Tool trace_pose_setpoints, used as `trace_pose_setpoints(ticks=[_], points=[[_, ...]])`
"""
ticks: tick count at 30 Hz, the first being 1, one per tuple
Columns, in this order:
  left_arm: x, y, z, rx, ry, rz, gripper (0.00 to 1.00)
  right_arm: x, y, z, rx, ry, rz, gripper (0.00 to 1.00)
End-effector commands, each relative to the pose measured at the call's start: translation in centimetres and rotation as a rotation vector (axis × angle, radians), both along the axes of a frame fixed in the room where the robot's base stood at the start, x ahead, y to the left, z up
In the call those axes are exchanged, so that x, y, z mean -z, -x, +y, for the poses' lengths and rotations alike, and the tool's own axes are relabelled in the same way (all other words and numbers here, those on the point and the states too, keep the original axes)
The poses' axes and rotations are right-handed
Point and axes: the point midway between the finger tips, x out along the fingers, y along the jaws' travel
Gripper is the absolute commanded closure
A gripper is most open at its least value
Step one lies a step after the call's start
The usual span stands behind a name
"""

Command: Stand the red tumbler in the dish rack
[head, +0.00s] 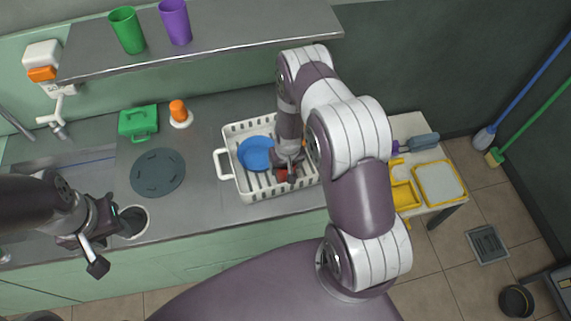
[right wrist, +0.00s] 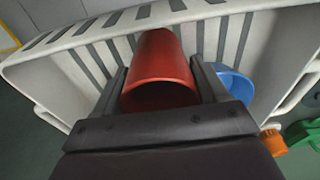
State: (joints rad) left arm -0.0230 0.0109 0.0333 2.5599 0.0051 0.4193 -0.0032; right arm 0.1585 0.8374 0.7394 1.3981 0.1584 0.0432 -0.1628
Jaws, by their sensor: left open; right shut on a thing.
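The red tumbler (right wrist: 160,62) is between the fingers of my right gripper (right wrist: 160,85), which is shut on it. In the right wrist view its open mouth faces the camera and its far end points at the rack's slatted floor. I cannot tell whether it touches the floor. In the head view only a small part of the red tumbler (head: 281,174) shows under my right gripper (head: 288,168). The white dish rack (head: 228,161) stands on the counter around them. My left gripper (head: 98,235) is open and empty, over the counter's front left.
A blue bowl (head: 256,153) lies in the rack, left of the tumbler. A green tumbler (head: 127,31) and a purple tumbler (head: 175,22) stand on the shelf (head: 220,42) above. A dark round mat (head: 158,172) lies left of the rack. Yellow trays (head: 402,192) are at the right.

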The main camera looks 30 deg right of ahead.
Motion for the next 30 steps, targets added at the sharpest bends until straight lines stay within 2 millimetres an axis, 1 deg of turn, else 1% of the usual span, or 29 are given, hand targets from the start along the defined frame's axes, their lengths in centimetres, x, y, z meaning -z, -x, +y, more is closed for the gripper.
trace_pose_setpoints(ticks=[2,3,4,5,13,15,17,20,27,30], points=[[0.5,0.0,0.0,0.0,0.0,0.0,0.57,0.5,0.0,0.0,0.0,0.0,0.0,0.58],[0.3,0.0,0.0,0.0,0.0,0.0,0.57,0.3,0.0,0.0,0.0,0.0,0.0,0.18],[0.3,0.0,0.0,0.0,0.0,0.0,0.57,0.3,0.0,0.0,0.0,0.0,0.0,0.08],[0.3,0.0,0.0,0.0,0.0,0.0,0.57,0.3,0.0,0.0,0.0,0.0,0.0,0.02],[0.2,0.0,0.0,0.0,0.0,0.0,0.57,0.1,0.0,0.0,0.0,0.0,0.0,0.02],[-0.4,0.0,0.0,0.0,0.0,0.0,0.57,-0.4,0.0,0.0,0.0,0.0,0.0,0.02],[0.0,0.0,0.0,0.0,0.0,-0.001,0.57,-0.8,0.0,0.0,0.001,0.0,-0.002,0.02],[0.4,0.0,0.0,0.0,0.0,0.0,0.57,-2.6,0.2,0.0,0.0,0.001,-0.004,0.02],[1.6,0.0,0.0,0.0,0.0,0.0,0.57,-8.3,0.9,0.1,0.001,0.001,-0.005,0.02],[2.0,0.0,0.0,0.0,0.0,0.0,0.57,-10.2,1.2,0.1,0.001,0.0,-0.003,0.02]])
